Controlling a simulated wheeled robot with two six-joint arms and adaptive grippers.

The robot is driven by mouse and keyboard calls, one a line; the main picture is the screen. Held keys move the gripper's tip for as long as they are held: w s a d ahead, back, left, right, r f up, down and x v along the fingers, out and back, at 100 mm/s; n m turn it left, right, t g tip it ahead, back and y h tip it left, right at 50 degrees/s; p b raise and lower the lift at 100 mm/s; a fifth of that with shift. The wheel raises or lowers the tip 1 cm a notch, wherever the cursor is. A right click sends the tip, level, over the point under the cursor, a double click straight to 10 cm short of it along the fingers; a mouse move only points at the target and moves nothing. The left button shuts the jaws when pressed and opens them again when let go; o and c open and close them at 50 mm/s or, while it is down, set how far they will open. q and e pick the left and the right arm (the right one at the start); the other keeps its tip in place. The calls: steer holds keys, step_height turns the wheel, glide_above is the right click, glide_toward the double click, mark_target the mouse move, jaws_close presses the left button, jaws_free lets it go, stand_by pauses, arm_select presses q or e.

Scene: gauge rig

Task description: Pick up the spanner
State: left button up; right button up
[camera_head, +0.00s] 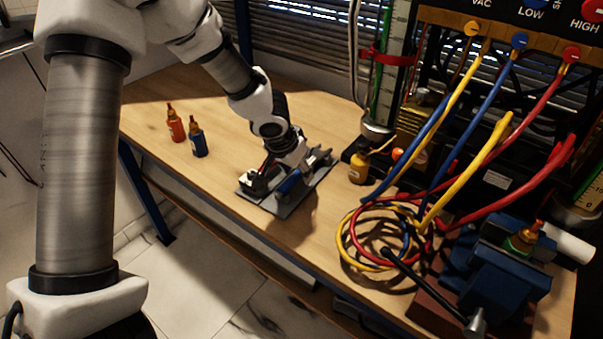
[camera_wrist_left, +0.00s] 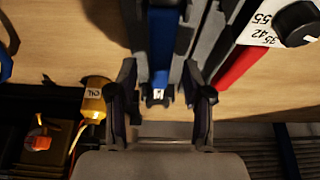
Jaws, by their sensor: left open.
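My left gripper (camera_head: 291,160) is low over a dark tool tray (camera_head: 277,207) on the wooden bench in the head view. In the left wrist view its two fingers (camera_wrist_left: 161,85) are apart. A blue-handled tool (camera_wrist_left: 163,45) with grey parts beside it lies in line with the gap between them. The blue tool also shows in the head view (camera_head: 290,182). I cannot tell for certain which tool is the spanner, or whether the fingers touch anything. The gripper hides part of the tray. My right gripper is not in view.
Red (camera_head: 176,125) and blue (camera_head: 198,138) bottles stand left of the tray. A yellow oil bottle (camera_head: 358,168) stands to its right. Coiled hoses (camera_head: 350,240) and a blue vise (camera_head: 495,280) fill the right side.

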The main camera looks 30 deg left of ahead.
arm_select(q)
steer(key=shift+s+r, duration=0.15)
steer(key=shift+f+b, duration=0.3)
steer(key=shift+b, duration=0.15)
stand_by(0.4)
jaws_close()
